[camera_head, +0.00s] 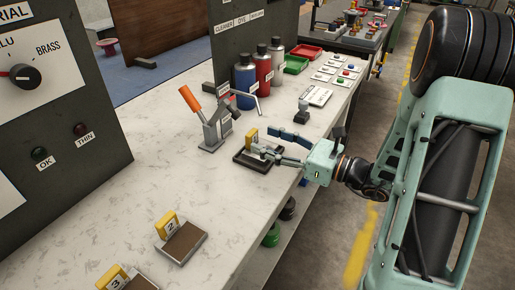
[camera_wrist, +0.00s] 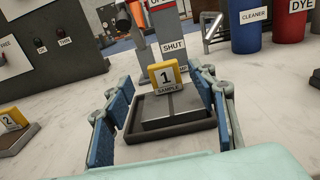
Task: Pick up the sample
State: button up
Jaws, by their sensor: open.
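The sample is a flat grey block (camera_wrist: 178,108) with a yellow tag numbered 1 (camera_wrist: 166,77) and a SAMPLE label at its far end. It lies in a shallow dark tray (camera_wrist: 143,137) on the worktop. In the head view the yellow tag (camera_head: 253,135) and the tray (camera_head: 242,159) show near the right edge of the worktop, with the block partly covered by my gripper. My gripper (camera_head: 264,141) is open and reaches in from the right. In the wrist view its blue-padded fingers (camera_wrist: 165,86) stand apart on either side of the block. I see no clear contact.
A clamp with an orange handle (camera_head: 192,99) stands just behind the tray. Blue (camera_head: 245,82), red (camera_head: 263,75) and grey (camera_head: 277,60) bottles stand farther back. Blocks tagged 2 (camera_head: 181,243) and 3 (camera_head: 140,284) lie nearer. The worktop between them is clear.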

aim_at(254, 133)
jog(key=x, duration=0.5)
jog(key=shift+w+r+b, duration=0.2)
jog(key=shift+w+b, duration=0.05)
jog(key=shift+b, duration=0.05)
grip_shut()
